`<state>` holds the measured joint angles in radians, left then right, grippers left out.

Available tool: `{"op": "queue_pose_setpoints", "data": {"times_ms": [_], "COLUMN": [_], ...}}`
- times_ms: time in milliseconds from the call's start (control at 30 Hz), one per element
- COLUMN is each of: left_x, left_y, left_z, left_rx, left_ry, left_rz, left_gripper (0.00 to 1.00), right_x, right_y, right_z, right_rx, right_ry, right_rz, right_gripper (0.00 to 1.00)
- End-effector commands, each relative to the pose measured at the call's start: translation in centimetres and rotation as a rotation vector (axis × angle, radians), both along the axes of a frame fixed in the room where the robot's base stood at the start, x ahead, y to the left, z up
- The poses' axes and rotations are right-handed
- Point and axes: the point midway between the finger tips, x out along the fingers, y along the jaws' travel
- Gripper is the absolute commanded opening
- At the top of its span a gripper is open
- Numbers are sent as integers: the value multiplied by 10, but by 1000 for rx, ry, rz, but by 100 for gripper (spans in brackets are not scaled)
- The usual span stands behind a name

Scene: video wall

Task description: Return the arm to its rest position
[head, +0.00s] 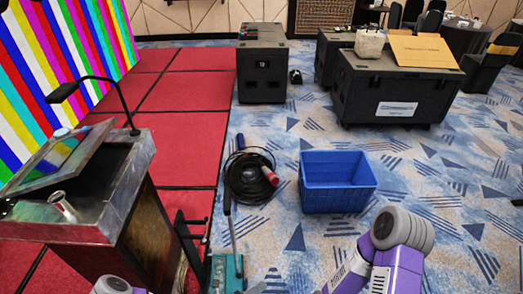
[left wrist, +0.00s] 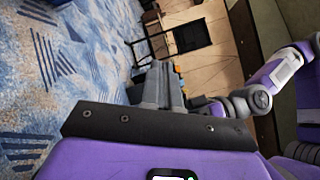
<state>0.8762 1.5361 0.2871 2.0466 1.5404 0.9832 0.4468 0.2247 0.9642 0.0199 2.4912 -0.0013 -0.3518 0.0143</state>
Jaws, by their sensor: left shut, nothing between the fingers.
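My left gripper (left wrist: 165,85) shows in the left wrist view, with its dark grey fingers together and nothing between them. It points away over the patterned carpet and is clear of any object. In the head view, a purple and grey arm link of mine (head: 392,250) fills the lower right. A small purple and grey part of my body (head: 115,286) shows at the bottom left edge. I cannot make out my right gripper in either view.
A lectern (head: 105,200) with a gooseneck lamp stands at left, near the red platform (head: 190,80). A blue crate (head: 338,190) and coiled black cable (head: 250,178) lie on the carpet. Black cases (head: 395,95) stand behind. Carpet between the crate and cases is clear.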

Motion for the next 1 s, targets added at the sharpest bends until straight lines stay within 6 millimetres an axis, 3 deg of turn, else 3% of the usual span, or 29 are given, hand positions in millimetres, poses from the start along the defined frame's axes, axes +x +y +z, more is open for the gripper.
{"op": "queue_pose_setpoints", "data": {"times_ms": [67,167,300,367,500,700,833,1000], "left_x": [-46,-105,-160,-169,-158,-114,-99,-96], "left_y": [-23,-30,-1,18,62,85,86,86], "left_z": [3,-5,-29,-38,-51,-41,-33,-32], "left_rx": [149,347,621,736,983,1215,1278,1290], "left_ry": [-135,-342,-693,-865,-1299,-1816,-1978,-2004], "left_rz": [-271,-601,-1013,-1167,-1453,-1624,-1643,-1644], "left_gripper": [0,0,0,0,0,0,0,0], "right_x": [0,0,0,0,0,0,0,0], "right_y": [0,0,0,0,0,0,0,0], "right_z": [0,0,0,0,0,0,0,0], "right_rx": [0,0,0,0,0,0,0,0], "right_ry": [-1,-1,-1,-1,0,0,0,0], "right_rz": [0,0,0,0,0,0,0,0], "right_gripper": [42,42,42,42,42,42,42,42]}}
